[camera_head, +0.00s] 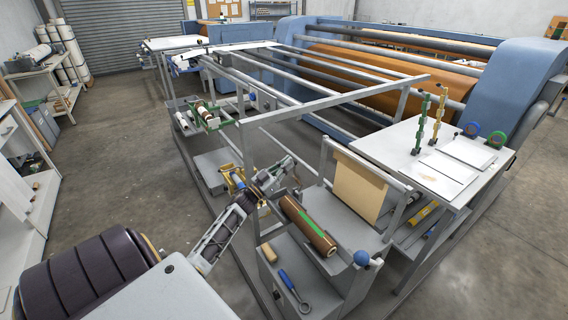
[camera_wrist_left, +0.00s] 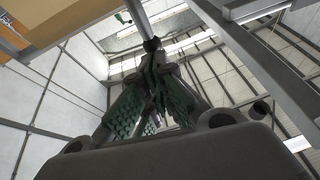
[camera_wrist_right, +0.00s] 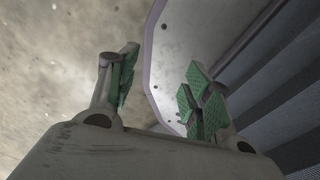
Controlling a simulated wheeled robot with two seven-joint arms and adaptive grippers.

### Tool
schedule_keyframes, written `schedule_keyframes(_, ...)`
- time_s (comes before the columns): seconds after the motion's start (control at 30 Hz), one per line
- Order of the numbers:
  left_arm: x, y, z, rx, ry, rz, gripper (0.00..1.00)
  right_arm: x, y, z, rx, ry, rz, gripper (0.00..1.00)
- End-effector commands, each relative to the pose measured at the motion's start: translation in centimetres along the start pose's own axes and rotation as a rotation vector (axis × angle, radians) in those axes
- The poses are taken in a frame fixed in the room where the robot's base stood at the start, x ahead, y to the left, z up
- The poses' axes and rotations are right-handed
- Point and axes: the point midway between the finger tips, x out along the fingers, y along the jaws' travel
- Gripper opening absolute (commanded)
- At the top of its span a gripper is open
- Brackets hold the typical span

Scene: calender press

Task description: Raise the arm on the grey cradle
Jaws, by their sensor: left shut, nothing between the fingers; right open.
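The grey cradle (camera_head: 350,288) stands at the lower right in the head view. A brown roll with a green band (camera_head: 302,222) lies in it. A blue ball knob (camera_head: 362,257) is at its near right end, low beside the roll; I cannot make out the full arm. My left gripper (camera_head: 287,163) is shut and empty, above and left of the roll's far end, apart from the knob. In the left wrist view its green-padded fingers (camera_wrist_left: 152,48) meet and point up towards the ceiling. My right gripper (camera_wrist_right: 158,85) is open and empty, outside the head view.
A yellow cradle (camera_head: 237,180) and a green cradle (camera_head: 209,117) stand farther back along the frame (camera_head: 290,112). A blue-handled tool (camera_head: 294,291) and a tan block (camera_head: 287,280) lie before the grey cradle. A white table (camera_head: 400,148) is to the right. Floor on the left is clear.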

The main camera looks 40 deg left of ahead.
Motion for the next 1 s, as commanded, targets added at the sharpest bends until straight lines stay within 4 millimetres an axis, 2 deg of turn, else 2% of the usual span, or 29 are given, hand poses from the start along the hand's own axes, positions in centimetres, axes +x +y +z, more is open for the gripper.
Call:
schedule_keyframes(0.2, 1.1, 0.1, -0.1, 0.005, -0.053, 0.006, 0.00, -1.3, 0.9, 0.1, 0.000, -0.001, 0.009, 0.50)
schedule_keyframes(0.5, 2.6, 0.2, 0.2, 0.004, -0.049, 0.004, 0.00, -2.1, 1.7, 0.1, 0.000, -0.002, 0.018, 0.50)
schedule_keyframes(0.77, 4.5, 0.5, 0.8, 0.004, -0.048, 0.006, 0.00, -2.1, 1.6, 0.1, 0.000, -0.002, 0.017, 0.50)
schedule_keyframes(1.0, 6.9, 0.7, 1.8, 0.004, -0.047, 0.005, 0.00, -1.4, 1.1, 0.1, 0.000, -0.001, 0.012, 0.50)
